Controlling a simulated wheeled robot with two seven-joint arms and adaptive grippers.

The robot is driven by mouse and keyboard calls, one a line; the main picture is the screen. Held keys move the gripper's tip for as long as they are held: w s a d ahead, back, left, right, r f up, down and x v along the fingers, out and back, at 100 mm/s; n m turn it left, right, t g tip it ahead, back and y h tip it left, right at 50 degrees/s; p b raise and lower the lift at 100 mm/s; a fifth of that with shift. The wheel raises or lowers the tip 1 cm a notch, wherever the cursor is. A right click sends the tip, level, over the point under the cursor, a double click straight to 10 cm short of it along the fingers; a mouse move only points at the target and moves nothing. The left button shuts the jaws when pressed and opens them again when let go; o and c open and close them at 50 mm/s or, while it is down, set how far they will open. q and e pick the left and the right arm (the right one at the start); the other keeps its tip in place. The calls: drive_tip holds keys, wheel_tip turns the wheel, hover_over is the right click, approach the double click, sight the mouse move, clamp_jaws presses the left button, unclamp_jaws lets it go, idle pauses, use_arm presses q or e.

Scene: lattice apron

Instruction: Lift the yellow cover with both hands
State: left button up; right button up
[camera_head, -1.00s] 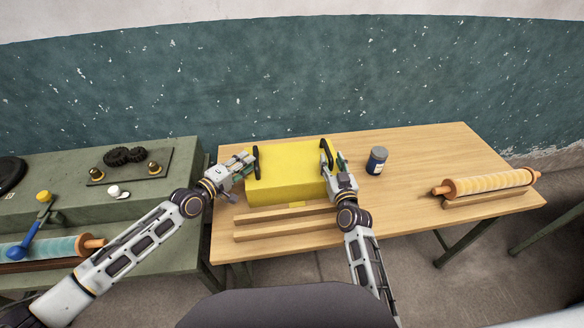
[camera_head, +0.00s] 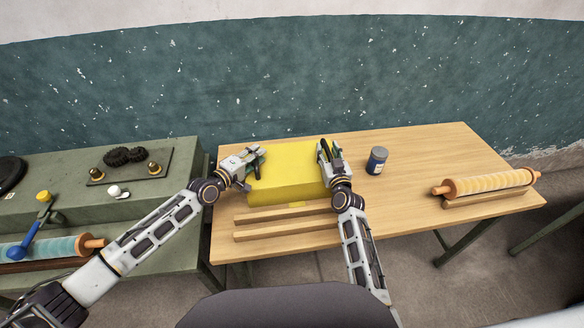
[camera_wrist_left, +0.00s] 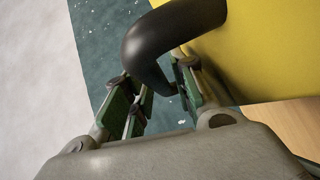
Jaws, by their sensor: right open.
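The yellow cover (camera_head: 285,178) sits on the wooden table, with a dark handle at each end. My left gripper (camera_head: 256,154) is at the left handle (camera_head: 257,168). In the left wrist view, the dark curved handle (camera_wrist_left: 168,42) reaches between the parted fingers of my left gripper (camera_wrist_left: 155,95), with the yellow cover (camera_wrist_left: 268,55) beyond. The fingers are open. My right gripper (camera_head: 329,148) is open at the cover's right end, around or beside the right handle. The arm partly hides that handle, so I cannot tell which.
Two wooden bars (camera_head: 285,229) lie on the table (camera_head: 430,150) in front of the cover. A dark jar (camera_head: 376,161) stands to its right. A green bench (camera_head: 70,207) adjoins on the left.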

use_arm(q)
drive_tip(key=shift+c, duration=0.2)
use_arm(e)
drive_tip(key=shift+c, duration=0.3)
use_arm(q)
drive_tip(key=c, duration=0.5)
use_arm(e)
drive_tip(key=c, duration=0.5)
use_arm(q)
clamp_jaws()
use_arm(e)
clamp_jaws()
use_arm(q)
drive_tip(key=shift+r, duration=0.1)
use_arm(e)
drive_tip(key=shift+r, duration=0.1)
